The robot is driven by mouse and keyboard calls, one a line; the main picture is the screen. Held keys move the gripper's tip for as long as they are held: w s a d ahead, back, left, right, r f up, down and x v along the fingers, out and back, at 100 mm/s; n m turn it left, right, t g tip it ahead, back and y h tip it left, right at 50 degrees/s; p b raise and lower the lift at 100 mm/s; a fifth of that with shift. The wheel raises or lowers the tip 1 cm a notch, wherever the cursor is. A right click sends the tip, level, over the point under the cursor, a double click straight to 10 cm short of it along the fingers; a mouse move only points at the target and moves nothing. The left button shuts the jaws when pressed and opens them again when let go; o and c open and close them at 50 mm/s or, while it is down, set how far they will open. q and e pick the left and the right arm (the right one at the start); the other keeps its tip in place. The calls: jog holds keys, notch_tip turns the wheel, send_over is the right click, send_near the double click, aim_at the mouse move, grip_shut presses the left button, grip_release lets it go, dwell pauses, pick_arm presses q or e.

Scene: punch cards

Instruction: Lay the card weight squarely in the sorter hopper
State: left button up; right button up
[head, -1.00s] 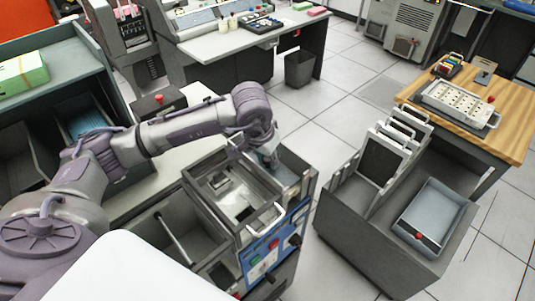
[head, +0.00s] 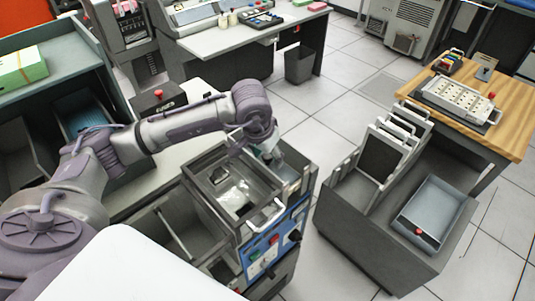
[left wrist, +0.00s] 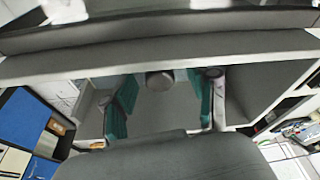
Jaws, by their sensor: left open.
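The sorter (head: 270,248) stands at the middle front of the head view, with a blue panel of knobs and buttons. My left gripper (head: 275,156) is over the bay at the top right of this machine, which looks like the hopper (head: 298,178); the arm partly hides it. In the left wrist view my left gripper (left wrist: 162,112) is open, its green-padded fingers apart. A dark round knob (left wrist: 160,80) shows between them over a grey flat surface. It looks like the card weight's knob, but I cannot tell whether the weight lies square. My right gripper is not in view.
A glass-topped frame with a white handle (head: 268,215) sits left of the bay. A grey cart (head: 345,225) with upright racks and a blue-grey tray (head: 432,212) stands right. A wooden table (head: 508,135) is beyond. Tiled floor lies between.

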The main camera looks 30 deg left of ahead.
pick_arm(q)
jog(key=v, duration=1.2)
